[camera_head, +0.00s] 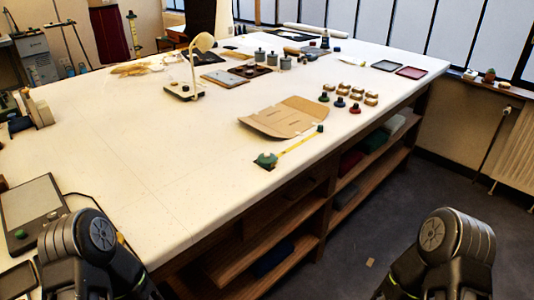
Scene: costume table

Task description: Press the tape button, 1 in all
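A small green tape measure (266,160) lies on the white table near its front edge, right of the middle. Its yellow tape (298,145) is drawn out up and to the right, and a small dark piece (320,128) sits at its far end. The button on the tape measure is too small to make out. Only thick dark links of my two arms show, at the bottom left and bottom right. Neither gripper's fingers are in view, and nothing of mine touches the tape measure.
A brown cardboard piece (285,118) lies just behind the tape. Several small stamps (340,102) and blocks stand to its right. A white lamp (202,44) stands farther back. A dark flat device (32,210) lies at the left front. The table's left middle is clear.

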